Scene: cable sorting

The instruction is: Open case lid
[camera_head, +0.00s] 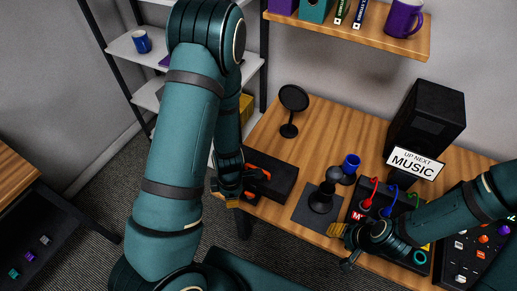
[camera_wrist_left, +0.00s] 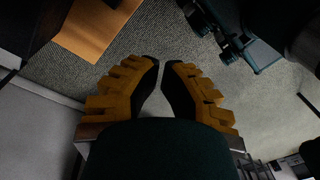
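A dark case (camera_head: 277,179) with orange latches or handle parts sits at the left front edge of the wooden table, apparently with its lid down. My left gripper (camera_head: 233,201) is at the case's left front edge in the head view; whether it touches is unclear. In the left wrist view its two yellow-and-black fingers (camera_wrist_left: 160,72) are apart with only floor between them. My right gripper (camera_head: 341,247) hangs at the table's front edge, right of the case, with its fingers apart and nothing seen between them.
Panels with coloured cables (camera_head: 387,196) lie at the right, partly behind my right arm. A speaker (camera_head: 427,120) stands behind.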

